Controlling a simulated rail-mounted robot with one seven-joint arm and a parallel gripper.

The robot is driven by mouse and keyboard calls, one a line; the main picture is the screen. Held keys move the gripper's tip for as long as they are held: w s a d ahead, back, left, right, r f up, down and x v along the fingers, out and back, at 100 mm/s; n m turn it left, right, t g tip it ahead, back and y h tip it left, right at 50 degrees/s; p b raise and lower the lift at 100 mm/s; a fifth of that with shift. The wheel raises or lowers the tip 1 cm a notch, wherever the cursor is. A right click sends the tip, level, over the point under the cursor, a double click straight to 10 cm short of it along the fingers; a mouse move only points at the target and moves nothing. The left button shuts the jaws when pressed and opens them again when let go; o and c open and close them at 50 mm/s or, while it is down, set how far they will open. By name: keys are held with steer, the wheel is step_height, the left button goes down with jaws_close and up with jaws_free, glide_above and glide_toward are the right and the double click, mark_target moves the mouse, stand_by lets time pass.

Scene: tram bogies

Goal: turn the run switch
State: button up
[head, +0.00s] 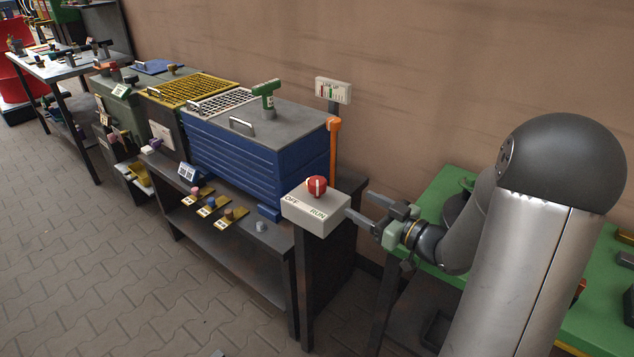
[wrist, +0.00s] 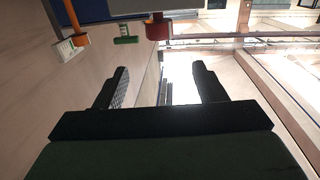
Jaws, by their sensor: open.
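The run switch is a red round knob (head: 317,185) with a white mark, on top of a pale box (head: 315,209) lettered OFF at left and RUN at right. The white mark looks roughly upright in the picture; I cannot tell which label it points to. My gripper (head: 359,205) is just right of the box, fingers spread and empty, pointing toward it. In the wrist view the red knob (wrist: 158,28) shows beyond the spread fingers of my gripper (wrist: 161,82), apart from them. The box is mostly out of that view.
An orange post (head: 334,150) and a small sign (head: 333,90) stand behind the box. A blue ribbed unit (head: 240,155) with a green T-handle (head: 266,92) sits to the left on a dark bench. A green-topped table (head: 445,190) is at right, beneath my arm.

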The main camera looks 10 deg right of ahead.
mark_target(317, 180)
steer(key=x, duration=1.5)
steer(key=shift+f, duration=0.1)
steer(key=c, duration=1)
